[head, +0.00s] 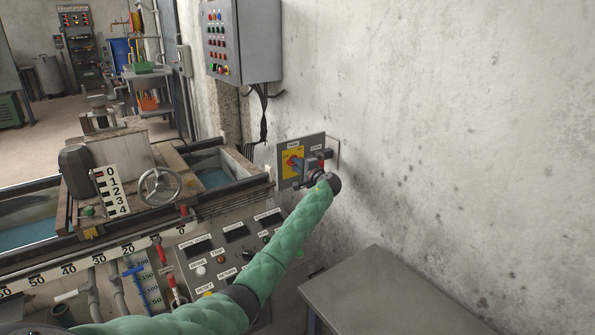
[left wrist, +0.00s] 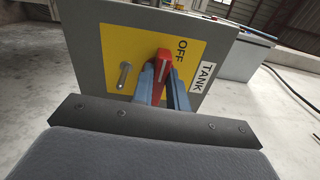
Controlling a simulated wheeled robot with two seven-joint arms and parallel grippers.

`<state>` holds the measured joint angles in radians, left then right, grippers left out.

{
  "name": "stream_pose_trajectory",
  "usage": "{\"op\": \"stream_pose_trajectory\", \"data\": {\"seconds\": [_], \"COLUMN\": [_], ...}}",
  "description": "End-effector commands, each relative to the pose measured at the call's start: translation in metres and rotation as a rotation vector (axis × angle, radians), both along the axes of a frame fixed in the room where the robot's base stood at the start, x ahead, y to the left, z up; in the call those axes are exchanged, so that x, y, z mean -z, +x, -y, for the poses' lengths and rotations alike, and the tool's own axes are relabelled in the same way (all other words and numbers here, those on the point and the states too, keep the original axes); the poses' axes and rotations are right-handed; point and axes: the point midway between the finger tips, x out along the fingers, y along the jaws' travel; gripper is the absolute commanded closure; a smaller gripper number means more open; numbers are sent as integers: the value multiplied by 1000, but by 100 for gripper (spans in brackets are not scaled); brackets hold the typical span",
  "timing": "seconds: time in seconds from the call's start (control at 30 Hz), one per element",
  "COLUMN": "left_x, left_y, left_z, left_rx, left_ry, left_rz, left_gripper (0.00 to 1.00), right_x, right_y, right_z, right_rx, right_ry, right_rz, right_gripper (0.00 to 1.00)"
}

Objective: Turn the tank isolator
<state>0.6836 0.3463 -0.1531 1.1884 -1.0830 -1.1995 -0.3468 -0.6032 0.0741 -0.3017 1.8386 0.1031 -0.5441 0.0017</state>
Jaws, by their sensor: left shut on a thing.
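The tank isolator is a red handle (left wrist: 163,65) on a yellow plate (left wrist: 118,45), fixed to a grey panel labelled TANK (left wrist: 203,76). In the left wrist view the handle points up toward the word OFF. My left gripper (left wrist: 162,82) is shut on the red handle, one finger on each side. In the head view the yellow plate (head: 290,160) sits on the wall panel (head: 315,142), and my left gripper (head: 300,164) reaches it from the right, hiding part of the panel. My right gripper is not in view.
A control desk (head: 225,262) with displays and buttons lies below my left arm. A tank with a handwheel (head: 160,187) stands at left. A grey button cabinet (head: 243,40) hangs on the wall above. A grey table (head: 385,295) stands at lower right.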

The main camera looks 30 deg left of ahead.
Motion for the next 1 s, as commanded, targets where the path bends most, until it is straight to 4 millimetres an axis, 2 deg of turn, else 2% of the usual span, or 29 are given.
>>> {"op": "stream_pose_trajectory", "data": {"seconds": [0.03,0.2,0.67,0.7,0.8,1.0], "left_x": [6,6,5,5,5,4], "left_y": [-1,-1,-1,-1,-1,0], "left_z": [1,1,1,1,1,1], "left_rx": [-1,-1,-1,-1,-1,-1], "left_ry": [-8,-23,-29,-29,-29,-27], "left_rz": [13,48,60,59,60,61], "left_gripper": [100,100,100,82,63,63], "right_x": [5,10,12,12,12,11], "right_y": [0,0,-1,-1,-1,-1], "right_z": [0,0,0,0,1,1], "right_rx": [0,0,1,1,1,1], "right_ry": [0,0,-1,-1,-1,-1], "right_rz": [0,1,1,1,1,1], "right_gripper": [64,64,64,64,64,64]}}
